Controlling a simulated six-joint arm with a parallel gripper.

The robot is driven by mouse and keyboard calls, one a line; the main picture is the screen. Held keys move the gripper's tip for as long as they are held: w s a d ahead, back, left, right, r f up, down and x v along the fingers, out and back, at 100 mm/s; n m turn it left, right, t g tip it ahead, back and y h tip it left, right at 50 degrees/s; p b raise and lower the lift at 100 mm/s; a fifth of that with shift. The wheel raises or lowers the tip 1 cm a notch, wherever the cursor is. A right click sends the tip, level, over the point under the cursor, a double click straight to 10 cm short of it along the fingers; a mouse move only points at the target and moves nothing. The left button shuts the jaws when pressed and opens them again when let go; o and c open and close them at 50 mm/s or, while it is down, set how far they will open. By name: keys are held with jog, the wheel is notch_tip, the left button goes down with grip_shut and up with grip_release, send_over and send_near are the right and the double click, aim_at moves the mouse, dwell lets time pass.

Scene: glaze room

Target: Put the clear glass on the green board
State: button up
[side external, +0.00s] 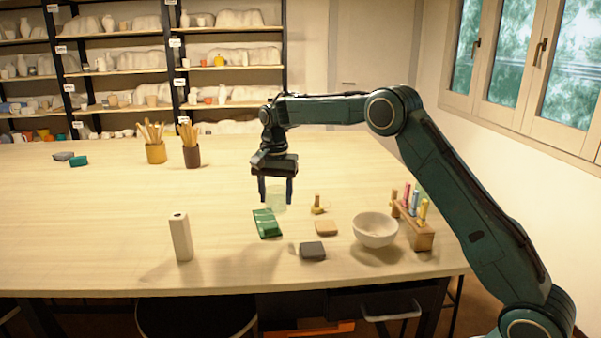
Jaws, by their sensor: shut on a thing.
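The glass is upright, faintly green and see-through. The green board (267,224) lies flat on the table, just below and slightly left of the glass in the picture. The glass's lower edge appears close to the board's far edge. I cannot tell from this one view how high the glass is or whether it touches anything.
Near the board are a tan block (326,228), a dark grey block (312,251), a small brass-coloured piece (318,206) and a white bowl (375,230). A wooden rack (415,232) stands right, a pale upright block (181,237) left. Tool pots (156,152) stand farther back. The table's left is mostly clear.

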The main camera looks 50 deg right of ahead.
aim_at(277, 208)
jog(key=shift+f, duration=2.1)
jog(key=shift+f, duration=0.1)
jog(key=o, duration=1.1)
jog(key=shift+c, duration=0.2)
notch_tip(277, 208, up, 12)
jog(key=shift+r, duration=0.2)
